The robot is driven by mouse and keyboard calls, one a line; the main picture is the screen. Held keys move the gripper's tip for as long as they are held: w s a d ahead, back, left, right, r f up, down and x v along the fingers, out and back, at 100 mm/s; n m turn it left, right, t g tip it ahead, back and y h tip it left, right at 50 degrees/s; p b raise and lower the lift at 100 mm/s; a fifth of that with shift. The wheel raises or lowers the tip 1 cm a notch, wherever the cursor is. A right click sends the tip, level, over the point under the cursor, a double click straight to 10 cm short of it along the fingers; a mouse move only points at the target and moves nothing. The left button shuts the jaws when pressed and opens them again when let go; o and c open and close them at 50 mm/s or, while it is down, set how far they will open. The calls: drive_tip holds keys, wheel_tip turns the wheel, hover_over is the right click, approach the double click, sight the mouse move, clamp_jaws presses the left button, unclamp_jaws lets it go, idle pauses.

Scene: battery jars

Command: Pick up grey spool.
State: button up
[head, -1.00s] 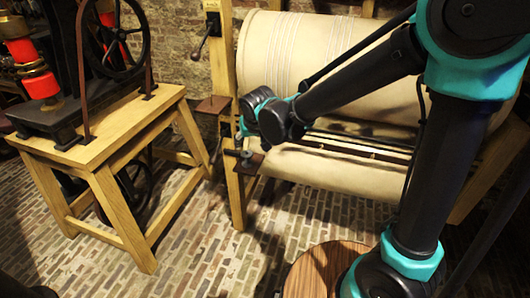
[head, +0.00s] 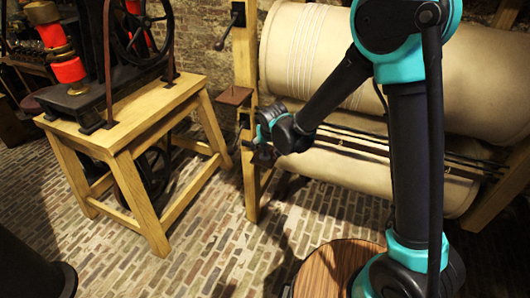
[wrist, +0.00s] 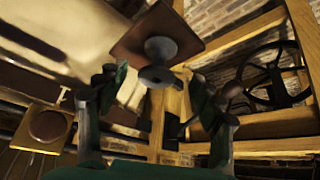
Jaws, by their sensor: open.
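The grey spool (wrist: 158,62) shows in the wrist view, standing on a small square brown plate (wrist: 140,38). The picture is tilted, so the plate appears above the spool. My gripper (wrist: 153,82) is open, with one dark finger on each side of the picture. The spool's near disc lies in the gap between the fingertips, with space visible on both sides. I cannot tell how deep it sits between them. In the head view my gripper (head: 262,150) is low beside the wooden post of the roller machine, and I cannot make out the spool there.
The roller machine's large pale drum (head: 310,50) stands behind my arm. A brown shelf (head: 235,96) projects from its post, above and left of my gripper. A wooden table (head: 125,125) with a black press stands left. Brick floor (head: 215,240) is open in front.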

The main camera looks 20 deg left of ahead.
sight(266, 148)
drive_tip(key=shift+x, duration=2.8)
drive_tip(key=shift+w, duration=0.1)
drive_tip(key=c, duration=1.1)
